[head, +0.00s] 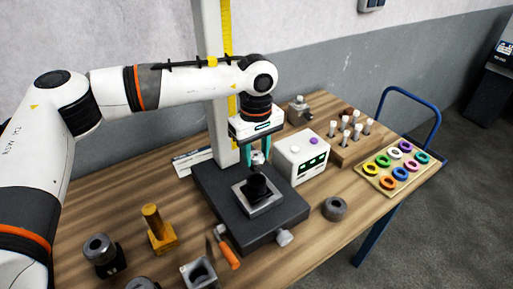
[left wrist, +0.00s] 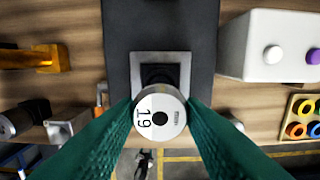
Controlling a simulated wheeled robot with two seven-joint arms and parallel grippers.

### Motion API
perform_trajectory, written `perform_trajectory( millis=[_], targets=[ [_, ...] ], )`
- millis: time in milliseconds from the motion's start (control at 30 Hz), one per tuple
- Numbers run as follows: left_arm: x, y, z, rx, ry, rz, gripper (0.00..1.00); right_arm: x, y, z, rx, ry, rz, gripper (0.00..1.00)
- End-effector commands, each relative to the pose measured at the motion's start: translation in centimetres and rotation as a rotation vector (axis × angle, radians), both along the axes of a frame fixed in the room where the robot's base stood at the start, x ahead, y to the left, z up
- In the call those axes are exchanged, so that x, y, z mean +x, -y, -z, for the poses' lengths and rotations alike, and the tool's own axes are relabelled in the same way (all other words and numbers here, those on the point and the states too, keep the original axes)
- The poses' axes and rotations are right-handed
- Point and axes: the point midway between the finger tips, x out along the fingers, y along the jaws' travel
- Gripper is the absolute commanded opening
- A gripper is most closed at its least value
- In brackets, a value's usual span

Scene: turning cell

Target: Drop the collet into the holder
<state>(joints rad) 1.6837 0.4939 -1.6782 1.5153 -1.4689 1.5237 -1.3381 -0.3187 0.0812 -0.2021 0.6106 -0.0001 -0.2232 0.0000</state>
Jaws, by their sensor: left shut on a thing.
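My left gripper (head: 257,150) has teal fingers and points down over the black stand. It is shut on the collet (head: 258,158), a small silver round piece; in the left wrist view the collet (left wrist: 160,112) shows a white face marked 19 with a dark centre hole. In the left wrist view the holder (left wrist: 160,72) is partly hidden behind the collet. The collet appears above the holder and apart from it. My right gripper is not in view.
A white box (head: 302,157) with buttons stands right of the stand's black base (head: 228,197). A tray of coloured rings (head: 380,172) and a block of pegs (head: 343,150) sit further right. An orange-handled tool (head: 229,258), a brass post (head: 153,222) and a grey ring (head: 335,208) lie around.

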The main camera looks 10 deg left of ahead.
Motion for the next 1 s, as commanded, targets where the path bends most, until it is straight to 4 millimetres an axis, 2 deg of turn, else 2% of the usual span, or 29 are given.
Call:
perform_trajectory(
  millis=[100, 233, 367, 633, 1000],
  targets=[
    [0.0, 0.0, 0.9, -0.001, 0.001, 0.001, 0.1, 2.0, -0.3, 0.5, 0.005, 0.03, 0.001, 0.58],
    [0.0, 0.0, 1.6, -0.001, 0.001, 0.001, 0.1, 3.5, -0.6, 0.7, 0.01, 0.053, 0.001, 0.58],
    [0.0, 0.0, 2.4, -0.001, 0.001, 0.001, 0.1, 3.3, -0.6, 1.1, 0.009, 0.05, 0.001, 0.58],
    [0.0, 0.1, 4.1, -0.001, 0.0, 0.001, 0.1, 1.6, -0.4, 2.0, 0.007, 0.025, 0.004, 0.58],
    [0.0, 0.0, 5.3, -0.001, 0.0, 0.0, 0.1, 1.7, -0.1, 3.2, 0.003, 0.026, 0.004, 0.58]
  ],
)
